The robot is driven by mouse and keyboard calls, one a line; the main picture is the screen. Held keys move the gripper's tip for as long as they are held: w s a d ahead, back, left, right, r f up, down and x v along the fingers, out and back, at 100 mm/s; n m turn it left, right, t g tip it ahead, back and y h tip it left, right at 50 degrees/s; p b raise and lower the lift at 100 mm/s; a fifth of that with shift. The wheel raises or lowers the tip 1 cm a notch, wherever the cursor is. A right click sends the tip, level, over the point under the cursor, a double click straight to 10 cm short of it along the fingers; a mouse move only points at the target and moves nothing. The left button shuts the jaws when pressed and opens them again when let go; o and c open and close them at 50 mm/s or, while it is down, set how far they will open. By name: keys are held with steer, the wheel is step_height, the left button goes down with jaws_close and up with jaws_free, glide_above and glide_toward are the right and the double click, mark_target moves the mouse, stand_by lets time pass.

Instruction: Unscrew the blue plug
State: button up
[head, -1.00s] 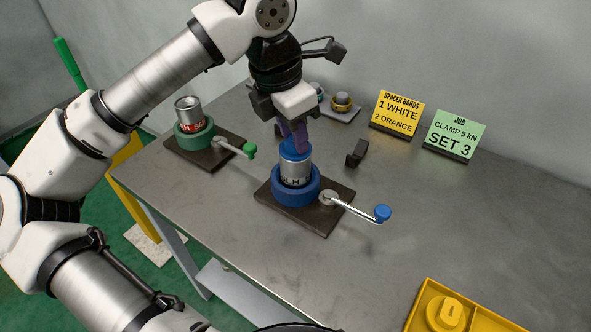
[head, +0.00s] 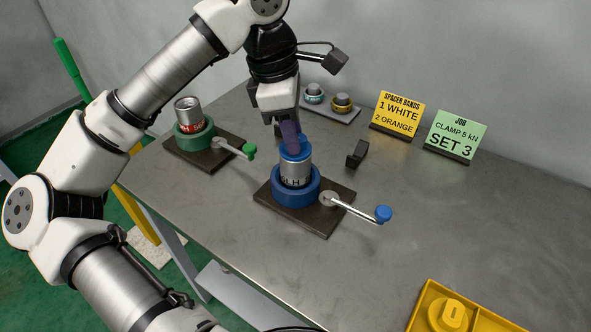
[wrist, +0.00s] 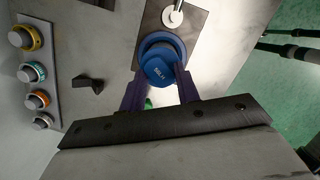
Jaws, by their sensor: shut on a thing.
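The blue plug (head: 296,154) sits at the top of an upright silver pipe (head: 297,172) with dark lettering. The pipe stands in the blue ring-shaped vise (head: 284,193) on a dark base plate. My gripper (head: 293,138) is above the pipe, pointing down, with its purple fingers shut on the plug. In the wrist view, the fingers (wrist: 161,88) lie on two sides of the blue plug (wrist: 160,68), which carries small white marks. The thread between plug and pipe is not visible.
The blue vise's crank (head: 358,208) sticks out to the right. A green vise (head: 195,138) holding a can-like pipe stands at left. A dark block (head: 357,153), a tray of ringed pieces (head: 332,107) and two signs are behind. A yellow tray (head: 421,312) is front right.

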steer(key=m, duration=0.4)
steer(key=shift+w+m+g, duration=0.1)
steer(key=shift+m+g, duration=0.2)
steer(key=shift+g, duration=0.1)
steer(key=o, duration=0.9)
steer(key=shift+r, duration=0.1)
steer(key=shift+d+p+v, duration=0.2)
steer(key=shift+p+v, duration=0.4)
steer(key=shift+v, duration=0.45)
